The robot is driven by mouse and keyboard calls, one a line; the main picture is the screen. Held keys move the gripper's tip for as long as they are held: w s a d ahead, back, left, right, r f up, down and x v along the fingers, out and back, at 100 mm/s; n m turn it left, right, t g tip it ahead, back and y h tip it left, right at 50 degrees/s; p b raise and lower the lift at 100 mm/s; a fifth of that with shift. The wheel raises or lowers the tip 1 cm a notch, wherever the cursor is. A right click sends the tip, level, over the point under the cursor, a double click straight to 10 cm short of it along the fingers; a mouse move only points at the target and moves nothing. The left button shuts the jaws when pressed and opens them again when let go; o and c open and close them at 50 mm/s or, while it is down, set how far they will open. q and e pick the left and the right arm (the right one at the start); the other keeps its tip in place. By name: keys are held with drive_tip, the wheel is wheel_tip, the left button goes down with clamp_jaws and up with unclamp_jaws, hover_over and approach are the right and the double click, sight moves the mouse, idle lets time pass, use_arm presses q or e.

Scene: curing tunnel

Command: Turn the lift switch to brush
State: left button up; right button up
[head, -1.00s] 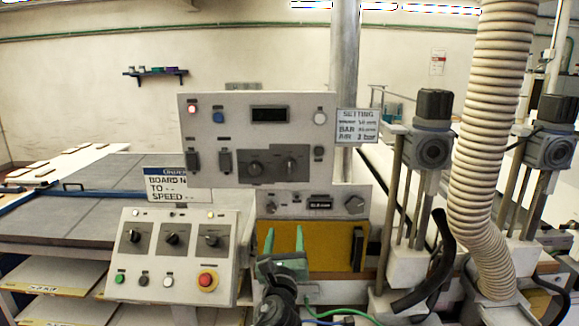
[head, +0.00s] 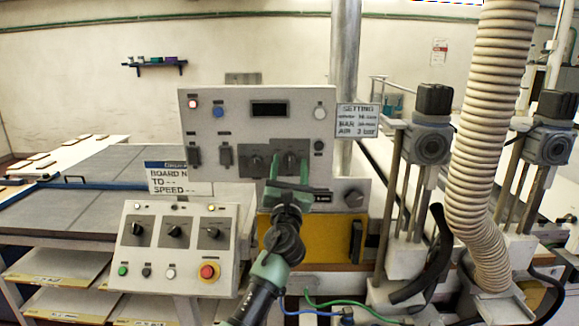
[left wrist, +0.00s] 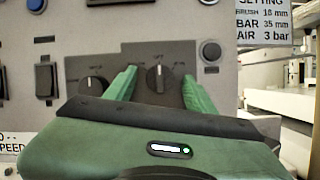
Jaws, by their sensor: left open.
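Two dark rotary knobs sit side by side on dark plates low on the upper grey control panel (head: 230,110). The right knob (left wrist: 160,79) lies between my left gripper's fingertips in the left wrist view, its pale mark close to upright. The left knob (left wrist: 94,86) is just outside the left finger. The lettering around both is too small to read surely, so I cannot tell which is the lift switch. My left gripper (head: 289,164) is open, its green fingers pointing at the panel on either side of the right knob. Contact is not clear. My right gripper is not in view.
A lower console (head: 175,250) with several knobs and a red stop button (head: 208,272) stands at left. A settings sign (head: 357,120) lists brush, bar and air values. A ribbed hose (head: 478,150) and motor posts (head: 430,147) stand at right.

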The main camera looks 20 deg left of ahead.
use_arm(q)
drive_tip(key=shift+c, duration=0.3)
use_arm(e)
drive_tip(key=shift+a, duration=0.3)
use_arm(q)
clamp_jaws()
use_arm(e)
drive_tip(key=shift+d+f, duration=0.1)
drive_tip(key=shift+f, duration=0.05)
